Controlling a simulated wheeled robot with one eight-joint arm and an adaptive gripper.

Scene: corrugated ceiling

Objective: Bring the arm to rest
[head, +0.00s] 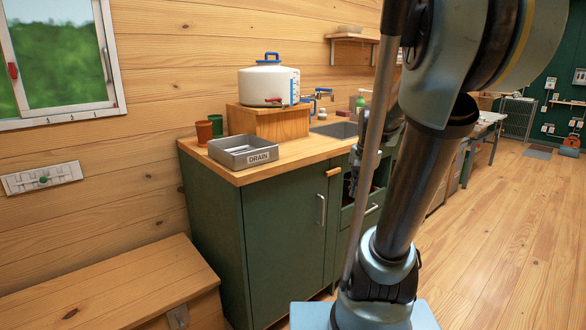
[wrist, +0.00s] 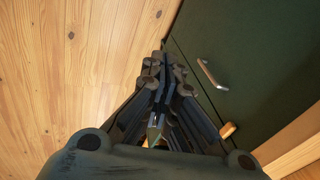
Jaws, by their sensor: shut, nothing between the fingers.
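My gripper (wrist: 163,62) shows in the wrist view with its dark fingers together and nothing between them. It points at the wood floor beside the green cabinet (wrist: 255,60), apart from the metal door handle (wrist: 212,75). In the head view my arm (head: 405,190) stands large in front of the right part of the counter. A dark part that may be my gripper shows just left of the arm, mostly hidden by it.
On the wooden counter (head: 250,173) stand a grey DRAIN tray (head: 233,163), orange (head: 204,132) and green (head: 216,126) cups, and a white tank (head: 262,86) on a wooden block (head: 262,122). A wooden bench (head: 120,285) is at lower left. Floor at right (head: 510,230) is clear.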

